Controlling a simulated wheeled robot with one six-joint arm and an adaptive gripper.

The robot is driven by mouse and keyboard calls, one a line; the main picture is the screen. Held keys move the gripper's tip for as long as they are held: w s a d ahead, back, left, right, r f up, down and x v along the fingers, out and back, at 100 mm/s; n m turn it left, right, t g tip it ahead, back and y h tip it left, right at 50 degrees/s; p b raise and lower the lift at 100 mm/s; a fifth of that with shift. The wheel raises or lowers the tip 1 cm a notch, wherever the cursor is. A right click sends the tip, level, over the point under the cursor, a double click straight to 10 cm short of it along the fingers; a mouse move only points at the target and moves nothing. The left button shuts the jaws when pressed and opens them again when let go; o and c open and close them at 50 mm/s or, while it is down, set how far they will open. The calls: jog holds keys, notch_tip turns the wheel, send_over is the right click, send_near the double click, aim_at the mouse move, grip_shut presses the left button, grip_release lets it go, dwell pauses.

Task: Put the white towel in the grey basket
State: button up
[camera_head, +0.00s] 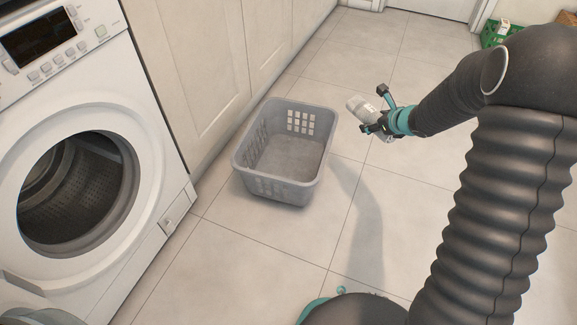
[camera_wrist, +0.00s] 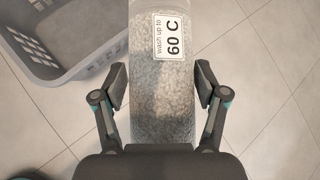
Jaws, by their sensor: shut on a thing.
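My gripper (camera_head: 375,126) is shut on the white towel (camera_head: 362,108), a rolled pale piece held above the floor. In the wrist view the towel (camera_wrist: 160,90) lies between the two fingers (camera_wrist: 161,92) and carries a label reading "wash up to 60 C". The grey basket (camera_head: 255,187) stands on the floor to the left of my gripper and looks empty. Part of the basket (camera_wrist: 84,78) shows at the upper left of the wrist view. The towel is beside the basket in the head view, not over it.
A white washer (camera_head: 160,130) with its drum door open stands at the left. Cabinet fronts (camera_head: 215,70) run behind the basket. A green crate (camera_head: 490,38) stands at the far upper right. The tiled floor (camera_head: 260,250) around the basket is clear.

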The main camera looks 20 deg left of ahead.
jog(key=a+f+n+g+y+b, duration=0.1)
jog(key=a+f+n+g, duration=0.15)
jog(key=a+f, duration=0.55)
jog(key=a+f+n+g+y, duration=0.1)
jog(key=a+f+n, duration=0.25)
jog(key=a, duration=0.85)
jog(key=a+f+n+g+y+b, duration=0.1)
jog(key=a+f+n+g, duration=0.1)
jog(key=a+f, duration=0.7)
notch_tip(320, 180, down, 7)
jog(key=a, duration=0.1)
jog(key=shift+s+a+b, duration=0.3)
jog(key=shift+s, duration=0.1)
jog(key=shift+f+b, duration=0.7)
jog(key=shift+b, duration=0.25)
jog(key=o, duration=1.3)
jog(key=shift+o, duration=0.2)
